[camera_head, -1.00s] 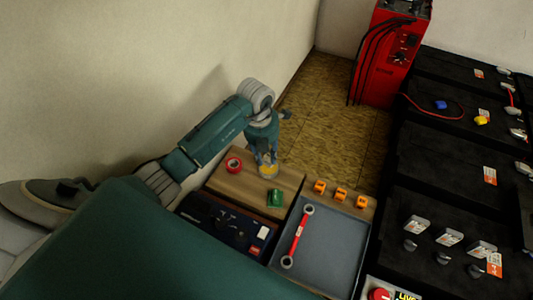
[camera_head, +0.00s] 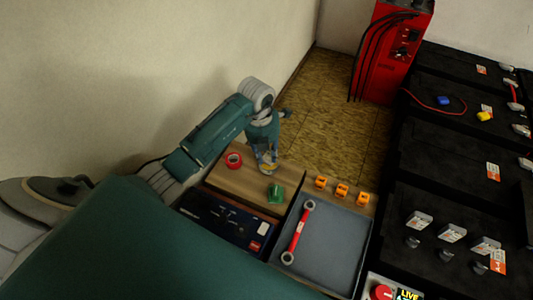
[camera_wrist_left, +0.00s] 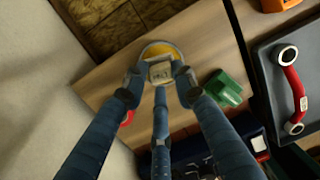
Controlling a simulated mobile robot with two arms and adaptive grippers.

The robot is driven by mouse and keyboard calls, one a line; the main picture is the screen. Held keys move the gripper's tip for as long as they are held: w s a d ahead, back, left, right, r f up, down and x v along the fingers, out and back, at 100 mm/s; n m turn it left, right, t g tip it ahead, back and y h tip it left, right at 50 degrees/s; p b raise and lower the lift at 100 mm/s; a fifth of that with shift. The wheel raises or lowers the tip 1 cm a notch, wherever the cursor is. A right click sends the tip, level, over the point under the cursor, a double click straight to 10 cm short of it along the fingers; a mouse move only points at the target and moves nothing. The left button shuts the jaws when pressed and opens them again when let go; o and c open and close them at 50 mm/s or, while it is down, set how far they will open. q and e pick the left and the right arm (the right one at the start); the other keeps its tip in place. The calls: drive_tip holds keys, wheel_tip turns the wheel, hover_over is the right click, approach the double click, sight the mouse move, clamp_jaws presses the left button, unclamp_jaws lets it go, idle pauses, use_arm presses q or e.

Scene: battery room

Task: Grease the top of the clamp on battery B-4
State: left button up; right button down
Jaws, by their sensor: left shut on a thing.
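My left gripper (camera_head: 267,164) points down over the wooden top of a cart. In the left wrist view its fingers (camera_wrist_left: 160,80) are closed around a small beige block with dark lettering (camera_wrist_left: 160,71). Just beyond or below the block is a round yellow thing with a pale rim (camera_wrist_left: 161,47), partly hidden; I cannot tell whether they touch. It also shows under the fingers in the head view. Black batteries (camera_head: 438,166) with grey clamps (camera_head: 452,233) and orange-white labels stand at the right; I cannot read which is B-4. My right gripper is not in view.
A red tape roll (camera_head: 233,160) and a green object (camera_head: 276,193) flank the gripper. A grey tray (camera_head: 332,245) holds a red-handled wrench (camera_head: 298,233). Several orange pieces (camera_head: 342,191) line its far side. A red cabinet (camera_head: 393,60) stands behind; the wall is at left.

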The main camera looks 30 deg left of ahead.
sight(267, 155)
use_arm(q)
drive_tip(key=shift+f+b, duration=0.3)
drive_tip(key=shift+f, duration=0.1)
drive_tip(key=shift+f, duration=0.15)
idle(1.0)
drive_tip(key=shift+r+p, duration=0.55)
drive_tip(key=shift+r, duration=0.1)
drive_tip(key=shift+r+p, duration=2.3)
drive_tip(key=shift+r, duration=0.65)
drive_tip(key=shift+f, duration=0.1)
